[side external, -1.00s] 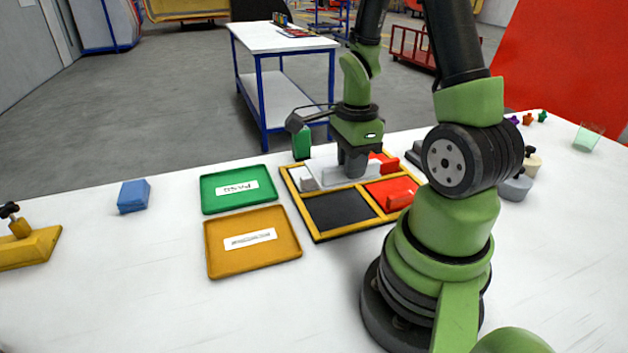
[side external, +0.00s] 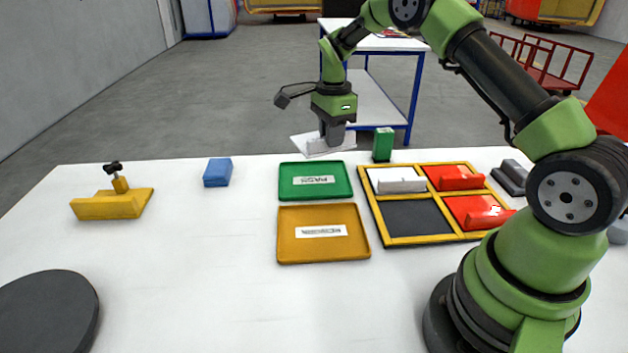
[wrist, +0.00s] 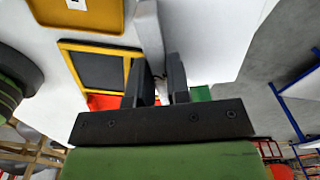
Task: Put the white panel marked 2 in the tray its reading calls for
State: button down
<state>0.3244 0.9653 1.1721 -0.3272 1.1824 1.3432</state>
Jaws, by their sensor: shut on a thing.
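My gripper (side external: 333,140) is shut on a white panel (side external: 318,148) and holds it up near the table's back edge, behind the green tray (side external: 284,196). In the wrist view the panel's pale bar (wrist: 148,35) runs between my fingers (wrist: 155,85). No number or reading is legible on it. The green tray has a white label that seems to say PASS. The yellow-orange tray (side external: 290,250) lies in front of it; its label is too blurred to read surely. Both trays hold no panel.
A yellow-edged rack (side external: 384,240) right of the trays holds another white panel (side external: 400,183) and two red panels (side external: 455,177); its front-left compartment is empty. A green block (side external: 383,145) stands behind it. A blue block (side external: 217,172) and yellow fixture (side external: 110,205) are left.

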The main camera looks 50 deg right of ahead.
jog(key=shift+w+a, duration=0.4)
jog(key=shift+w, duration=0.35)
notch_tip(320, 180, down, 10)
jog(key=shift+r, duration=0.1)
jog(key=shift+f, duration=0.2)
jog(key=c, duration=1.1)
grip_release()
jog(key=shift+r, duration=0.1)
